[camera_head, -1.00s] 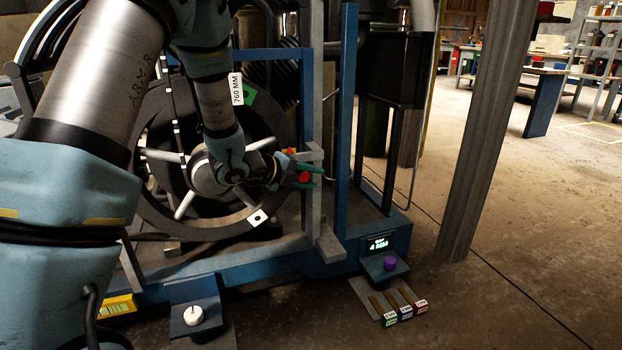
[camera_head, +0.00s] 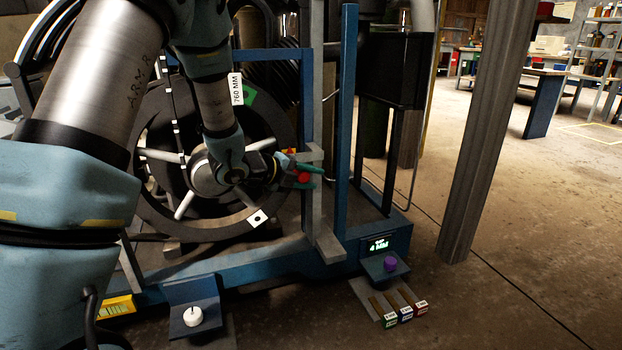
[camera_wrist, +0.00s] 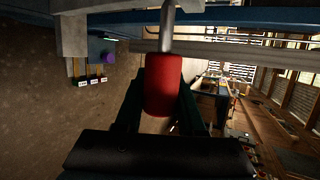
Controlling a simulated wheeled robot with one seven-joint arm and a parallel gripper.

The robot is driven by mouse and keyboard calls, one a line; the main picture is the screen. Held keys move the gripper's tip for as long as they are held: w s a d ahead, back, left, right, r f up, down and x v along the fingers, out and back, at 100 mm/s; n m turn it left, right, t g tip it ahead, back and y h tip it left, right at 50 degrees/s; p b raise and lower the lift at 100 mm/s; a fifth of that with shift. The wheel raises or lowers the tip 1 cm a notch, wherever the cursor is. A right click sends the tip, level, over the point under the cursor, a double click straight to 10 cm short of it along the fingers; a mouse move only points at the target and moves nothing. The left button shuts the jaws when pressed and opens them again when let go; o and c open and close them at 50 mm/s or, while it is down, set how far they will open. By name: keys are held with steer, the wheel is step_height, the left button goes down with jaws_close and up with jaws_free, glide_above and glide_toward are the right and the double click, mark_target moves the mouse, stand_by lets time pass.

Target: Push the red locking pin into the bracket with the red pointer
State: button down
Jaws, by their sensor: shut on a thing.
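The red locking pin (camera_wrist: 163,86) has a red cylindrical grip and a bare metal shaft (camera_wrist: 167,30). My gripper (camera_wrist: 162,95) is shut on the red grip, one dark green finger on each side. In the head view my gripper (camera_head: 312,176) holds the red pin (camera_head: 303,177) beside the grey bracket (camera_head: 315,154) on the blue frame. The shaft runs away from my gripper toward the grey metalwork; how deep it sits there I cannot tell. A small red-orange piece, perhaps the red pointer (camera_head: 291,151), shows just above my gripper, partly hidden.
The large spoked wheel (camera_head: 258,217) stands close behind my arm. A blue upright post (camera_head: 347,120) rises just right of my gripper. Below are a purple knob (camera_head: 390,263), a small display (camera_head: 378,245), a white knob (camera_head: 193,315) and labelled blocks (camera_head: 405,313). Floor to the right is open.

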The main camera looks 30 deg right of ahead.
steer(key=shift+w+d+p, duration=0.15)
steer(key=shift+w+p, duration=0.1)
steer(key=shift+w, duration=0.95)
steer(key=shift+w+d+p, duration=0.15)
steer(key=shift+w+p, duration=0.05)
steer(key=shift+w, duration=1)
steer(key=shift+c, duration=2.1)
jaws_free()
